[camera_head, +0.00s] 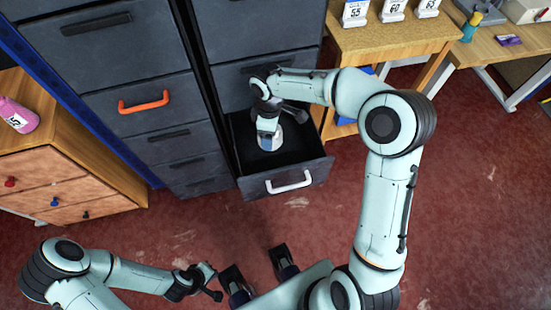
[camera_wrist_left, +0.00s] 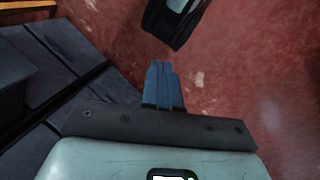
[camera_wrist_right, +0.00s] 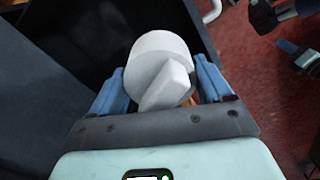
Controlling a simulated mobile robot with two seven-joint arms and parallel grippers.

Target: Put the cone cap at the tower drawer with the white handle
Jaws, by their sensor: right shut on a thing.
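The tower drawer (camera_head: 253,188) with the white handle (camera_head: 290,182) is pulled open, and its dark inside shows. A white piece, which I take as the cone cap (camera_head: 270,142), is at my right gripper (camera_head: 268,127), within the open drawer's outline. In the right wrist view the white cap (camera_wrist_right: 160,50) has a round face and a wedge-shaped part, and sits between the blue fingers of the right gripper (camera_wrist_right: 160,88). Whether it touches the drawer floor is hidden. My left gripper (camera_head: 212,284) is empty over the floor; its blue fingers (camera_wrist_left: 163,85) are together.
A closed drawer with an orange handle (camera_head: 144,102) is to the left. A wooden cabinet (camera_head: 70,170) with a pink bottle (camera_head: 18,115) stands at far left. A wooden table (camera_head: 400,40) with numbered white containers is at upper right. The red floor (camera_head: 470,190) at right is clear.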

